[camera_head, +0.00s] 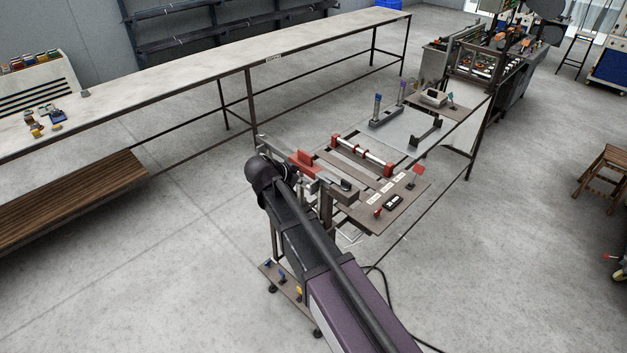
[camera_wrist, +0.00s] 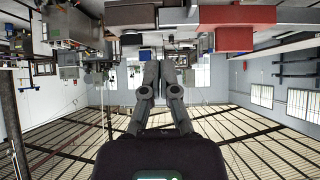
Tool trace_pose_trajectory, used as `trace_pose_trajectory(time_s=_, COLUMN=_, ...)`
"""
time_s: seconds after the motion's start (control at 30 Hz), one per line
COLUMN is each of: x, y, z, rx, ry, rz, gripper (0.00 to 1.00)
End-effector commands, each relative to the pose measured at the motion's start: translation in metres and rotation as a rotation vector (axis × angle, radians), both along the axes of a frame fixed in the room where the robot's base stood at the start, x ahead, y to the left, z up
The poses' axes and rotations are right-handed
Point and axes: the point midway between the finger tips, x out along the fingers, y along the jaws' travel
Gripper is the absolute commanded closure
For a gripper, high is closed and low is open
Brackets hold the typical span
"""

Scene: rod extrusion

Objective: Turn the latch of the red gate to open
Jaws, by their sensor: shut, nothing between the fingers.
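My gripper (camera_wrist: 162,64) shows in the wrist view, where its two grey fingers come together at the tips with nothing between them. A red block (camera_head: 304,160), which looks like the red gate, sits at the near left end of the machine, just beyond the end of my arm. In the wrist view a wide red part (camera_wrist: 236,17) lies above and right of the fingertips, apart from them in the picture. A smaller red block hangs below it. I cannot make out the latch or how it is turned. In the head view my gripper is hard to tell from the machine parts.
A bar with red ends (camera_head: 362,155) spans the machine table. A red flag-like part (camera_head: 417,170) and a small dark panel (camera_head: 394,202) are on the near right corner. A long workbench (camera_head: 310,46) runs behind. Open floor (camera_head: 520,250) lies to the right.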

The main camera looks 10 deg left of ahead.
Motion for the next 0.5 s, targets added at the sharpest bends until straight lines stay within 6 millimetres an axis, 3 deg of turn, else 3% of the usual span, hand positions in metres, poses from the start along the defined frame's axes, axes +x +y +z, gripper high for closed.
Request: trace_pose_trajectory(time_s=0.5, x=0.026, y=-0.02, z=-0.032, rx=0.0, ry=0.001, rz=-0.002, gripper=1.0)
